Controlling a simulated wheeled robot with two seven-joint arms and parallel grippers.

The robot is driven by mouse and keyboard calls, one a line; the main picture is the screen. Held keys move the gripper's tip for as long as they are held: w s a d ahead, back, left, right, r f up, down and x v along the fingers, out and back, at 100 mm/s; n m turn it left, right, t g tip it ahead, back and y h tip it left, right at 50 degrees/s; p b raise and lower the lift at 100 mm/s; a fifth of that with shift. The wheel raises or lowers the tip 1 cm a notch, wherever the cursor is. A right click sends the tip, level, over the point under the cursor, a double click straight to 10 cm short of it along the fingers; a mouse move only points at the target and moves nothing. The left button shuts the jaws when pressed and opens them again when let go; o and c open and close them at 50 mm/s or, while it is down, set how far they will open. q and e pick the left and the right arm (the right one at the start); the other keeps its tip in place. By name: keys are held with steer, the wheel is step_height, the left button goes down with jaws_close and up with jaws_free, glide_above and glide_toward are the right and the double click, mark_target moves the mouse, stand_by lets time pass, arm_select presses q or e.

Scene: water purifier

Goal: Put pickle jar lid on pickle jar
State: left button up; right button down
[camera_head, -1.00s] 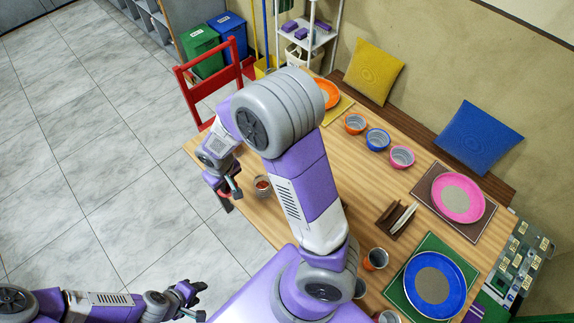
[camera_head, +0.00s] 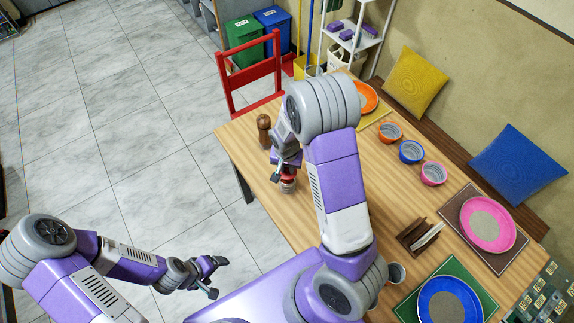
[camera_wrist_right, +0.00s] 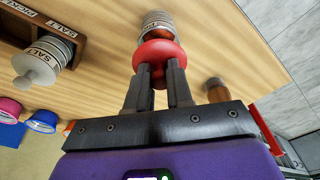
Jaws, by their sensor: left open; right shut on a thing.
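My right gripper (camera_wrist_right: 160,82) is shut on the round red pickle jar lid (camera_wrist_right: 159,54). The pickle jar (camera_wrist_right: 157,20), a small clear ribbed jar with reddish contents, stands just past the lid in the right wrist view. The lid overlaps the near end of the jar, and I cannot tell whether it is seated or slightly apart. In the head view my right gripper (camera_head: 287,167) is over the jar (camera_head: 288,186) near the table's left edge, partly hiding the lid. My left gripper (camera_head: 213,277) is open and empty, off the table over the floor.
A brown wooden mill (camera_head: 264,130) stands close to the right gripper on the table (camera_head: 245,160). A dark labelled rack (camera_wrist_right: 72,30) and a salt jar (camera_wrist_right: 38,64) show in the right wrist view. Bowls, plates and a red chair (camera_head: 250,70) surround the area.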

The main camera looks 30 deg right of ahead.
mark_target(287, 172)
steer(key=shift+f+b, duration=0.7)
steer(key=shift+f, duration=0.5)
steer(key=shift+f+b, duration=0.55)
steer(key=shift+f, duration=0.1)
stand_by(0.5)
steer(key=c, duration=1.3)
jaws_free()
steer(key=shift+r, duration=0.1)
step_height(287, 172, up, 11)
steer(key=s+p, duration=0.1)
steer(key=p, duration=0.8)
steer(key=shift+a, duration=0.45)
